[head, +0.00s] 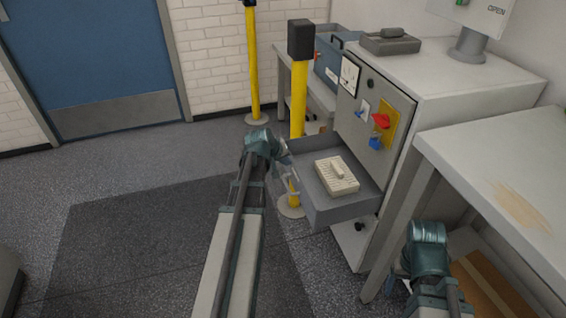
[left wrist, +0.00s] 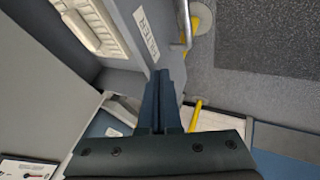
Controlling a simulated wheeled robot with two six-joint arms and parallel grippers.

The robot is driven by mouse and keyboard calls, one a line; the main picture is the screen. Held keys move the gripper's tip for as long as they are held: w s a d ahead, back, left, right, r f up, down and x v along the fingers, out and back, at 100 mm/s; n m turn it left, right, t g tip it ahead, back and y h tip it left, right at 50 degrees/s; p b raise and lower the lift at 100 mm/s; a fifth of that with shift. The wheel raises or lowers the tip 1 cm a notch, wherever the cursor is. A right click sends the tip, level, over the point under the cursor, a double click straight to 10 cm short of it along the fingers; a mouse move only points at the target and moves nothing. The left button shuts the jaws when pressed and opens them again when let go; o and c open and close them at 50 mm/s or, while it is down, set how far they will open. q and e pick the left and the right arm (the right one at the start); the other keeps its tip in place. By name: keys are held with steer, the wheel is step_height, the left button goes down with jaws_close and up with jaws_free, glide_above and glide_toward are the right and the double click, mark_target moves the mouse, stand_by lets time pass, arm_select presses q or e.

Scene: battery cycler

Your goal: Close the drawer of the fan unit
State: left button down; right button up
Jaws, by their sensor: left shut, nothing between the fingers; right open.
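The fan unit (head: 400,150) is a grey cabinet at the right of the head view. Its drawer (head: 338,212) is pulled out and holds a pale ribbed filter block (head: 337,176). In the left wrist view the drawer front (left wrist: 150,35) carries a FILTER label and a bar handle (left wrist: 186,22). My left gripper (head: 285,158) is at the drawer's outer left end; its fingers (left wrist: 164,85) are shut and empty, close to the drawer front and handle. Whether they touch is unclear. My right gripper (head: 394,284) is low beside the bench, open, its fingers partly hidden.
A white bench (head: 500,160) stands at the right, above a cardboard box (head: 490,285). Yellow posts (head: 298,100) stand behind my left gripper, near the drawer. A blue case (head: 335,65) sits on a table behind the cabinet.

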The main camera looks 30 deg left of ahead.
arm_select(q)
steer(key=w+d, duration=0.4)
steer(key=w, duration=0.1)
steer(key=w+d, duration=0.8)
steer(key=w, duration=0.1)
steer(key=shift+w+d, duration=0.25)
steer(key=shift+w, duration=0.05)
steer(key=shift+s, duration=0.1)
